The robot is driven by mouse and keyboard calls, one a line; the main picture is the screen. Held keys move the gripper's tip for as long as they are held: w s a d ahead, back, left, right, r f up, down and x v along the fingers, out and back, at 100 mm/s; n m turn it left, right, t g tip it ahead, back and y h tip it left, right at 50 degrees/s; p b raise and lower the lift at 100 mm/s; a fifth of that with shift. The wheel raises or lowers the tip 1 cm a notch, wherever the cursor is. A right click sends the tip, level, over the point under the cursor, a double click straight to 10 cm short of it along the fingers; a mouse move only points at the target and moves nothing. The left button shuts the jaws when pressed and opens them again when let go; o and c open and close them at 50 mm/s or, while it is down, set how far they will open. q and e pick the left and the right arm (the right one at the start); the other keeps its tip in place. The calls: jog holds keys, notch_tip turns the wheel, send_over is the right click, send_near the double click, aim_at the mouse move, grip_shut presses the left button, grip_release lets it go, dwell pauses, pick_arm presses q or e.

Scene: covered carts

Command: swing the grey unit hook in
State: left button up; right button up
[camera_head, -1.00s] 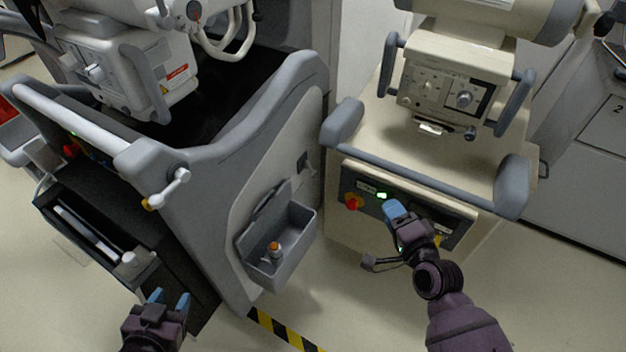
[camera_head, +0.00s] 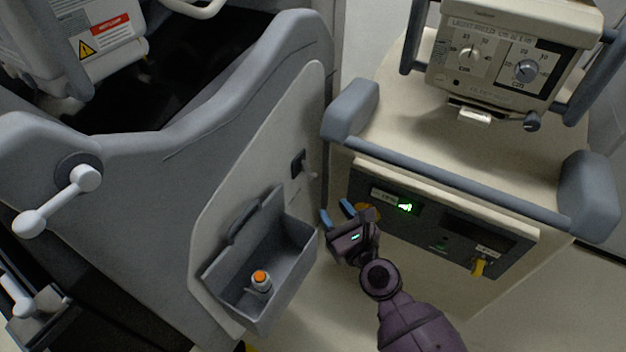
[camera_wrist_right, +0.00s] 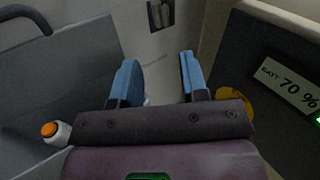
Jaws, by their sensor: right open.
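The grey unit (camera_head: 150,190) fills the left of the head view, with a pale side panel (camera_head: 240,170). A small dark fitting (camera_head: 298,163) is set in that panel; it may be the hook, but its shape is too small to be sure. It also shows at the top of the right wrist view (camera_wrist_right: 160,14). My right gripper (camera_head: 335,212) is open with blue fingertips, below and right of the fitting and apart from it. In the right wrist view my gripper (camera_wrist_right: 158,60) has nothing clearly between its fingers. My left gripper is out of view.
A grey bin (camera_head: 285,290) with an orange-capped bottle (camera_head: 261,281) hangs on the side panel, left of my right gripper. The beige cart (camera_head: 440,150) stands close on the right, with a grey push bar (camera_head: 460,185) and a dark control panel (camera_head: 425,215). The gap between is narrow.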

aim_at(313, 180)
jog(key=b+x, duration=0.1)
jog(key=x, duration=0.9)
jog(key=shift+w+r, duration=0.1)
jog(key=shift+w, duration=0.1)
